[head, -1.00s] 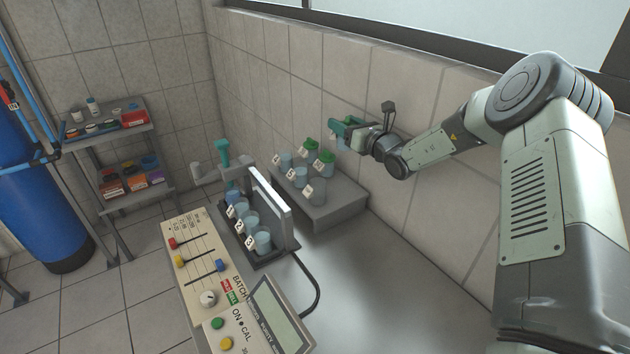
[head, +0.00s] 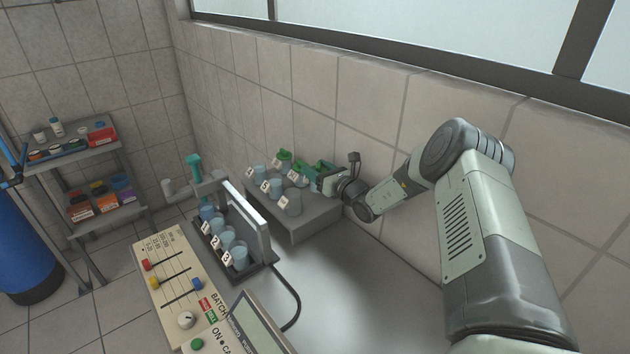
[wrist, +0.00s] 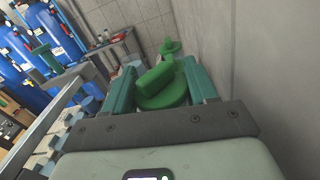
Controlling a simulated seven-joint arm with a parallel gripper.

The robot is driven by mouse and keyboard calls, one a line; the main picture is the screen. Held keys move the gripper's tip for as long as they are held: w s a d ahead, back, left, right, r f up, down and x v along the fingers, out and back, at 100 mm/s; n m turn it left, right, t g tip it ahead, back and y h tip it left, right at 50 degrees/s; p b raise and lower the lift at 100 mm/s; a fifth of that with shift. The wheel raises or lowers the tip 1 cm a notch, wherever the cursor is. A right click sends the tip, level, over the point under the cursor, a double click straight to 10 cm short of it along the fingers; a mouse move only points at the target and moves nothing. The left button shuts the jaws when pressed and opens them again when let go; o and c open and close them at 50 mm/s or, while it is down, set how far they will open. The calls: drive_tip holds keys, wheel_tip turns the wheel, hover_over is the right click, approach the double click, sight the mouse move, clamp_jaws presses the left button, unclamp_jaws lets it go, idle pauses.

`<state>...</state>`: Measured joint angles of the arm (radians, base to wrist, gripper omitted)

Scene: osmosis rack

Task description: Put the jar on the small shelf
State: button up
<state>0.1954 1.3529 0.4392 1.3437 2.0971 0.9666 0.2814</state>
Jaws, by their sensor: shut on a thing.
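My gripper (head: 312,174) is over the right end of the grey small shelf (head: 310,224), by the tiled wall. In the wrist view, my gripper (wrist: 160,88) is shut on a jar with a green lid and raised grip (wrist: 158,82). The jar's body is hidden below the lid, so I cannot tell whether it touches the shelf. Another green lid (wrist: 170,46) shows just beyond it. In the head view, a green-lidded jar (head: 284,156) stands at the back of the shelf, and several open grey-blue cups (head: 292,203) with number tags stand in front.
A control panel (head: 170,275) with sliders and buttons stands nearer. A metal shelf unit (head: 95,165) stands at the far left. The counter at front right is clear.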

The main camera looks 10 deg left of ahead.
drive_tip(key=shift+f, duration=1.75)
drive_tip(key=shift+f, duration=0.15)
drive_tip(key=o, duration=1.4)
drive_tip(key=v, duration=1.2)
